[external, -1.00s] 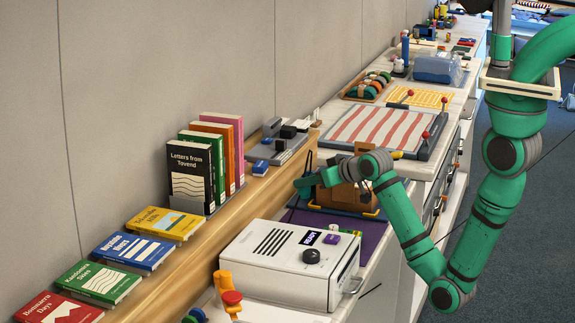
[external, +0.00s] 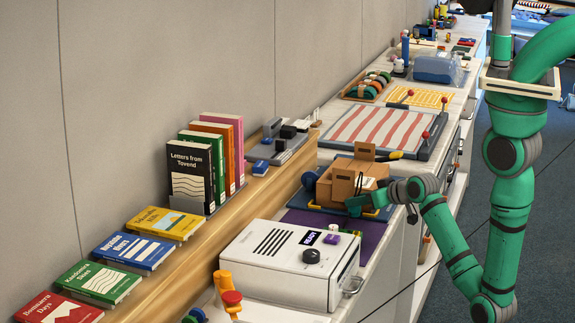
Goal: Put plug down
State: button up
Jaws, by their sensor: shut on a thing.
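My gripper (external: 357,207) is low at the front right corner of the cardboard box, over the edge of the blue mat. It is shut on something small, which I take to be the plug. The plug itself is too small and too hidden by the fingers to make out. The brown cardboard box (external: 338,186) stands open on the blue mat (external: 300,202), with a dark looped mark or cord on its right side. I cannot tell whether the gripper touches the box.
A white device (external: 255,272) reading READY stands in front on the counter, beside a purple mat (external: 352,232). A striped board (external: 375,130) with red-knobbed levers lies behind the box. Books line the wooden ledge (external: 225,225) at left. A thin dark line (external: 400,292) crosses the cabinet fronts.

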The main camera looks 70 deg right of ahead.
jog(key=shift+f, duration=1.2)
jog(key=shift+f, duration=0.15)
jog(key=o, duration=1)
jog(key=shift+o, duration=0.2)
jog(key=shift+s+r, duration=0.1)
jog(key=shift+r, duration=0.1)
jog(key=v, duration=0.7)
jog(key=shift+s+a+r, duration=0.1)
jog(key=shift+a, duration=0.05)
